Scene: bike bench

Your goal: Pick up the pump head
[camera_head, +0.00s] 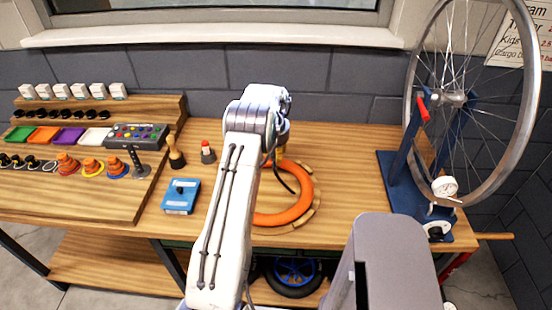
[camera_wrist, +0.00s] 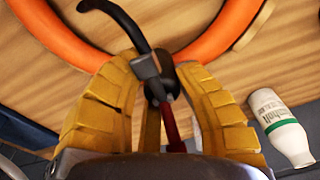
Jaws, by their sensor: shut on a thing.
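The pump head (camera_wrist: 150,78) is a small dark grey and black piece with a black hose curving up from it and a red part below. It sits between the two yellow padded fingers of my gripper (camera_wrist: 158,85), which is shut on it. In the head view my gripper (camera_head: 277,156) points down over the bench, behind the orange ring, and my arm hides part of it. The black hose (camera_head: 285,183) hangs down in front of the fingers there. The pump head itself is too small and covered to make out in the head view.
An orange ring (camera_head: 303,205) lies on the wooden bench (camera_head: 345,160). A white bottle (camera_wrist: 282,128) is right of my gripper in the wrist view. A blue box (camera_head: 181,196) and stepped rack (camera_head: 160,108) stand left, a blue wheel stand (camera_head: 402,165) right.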

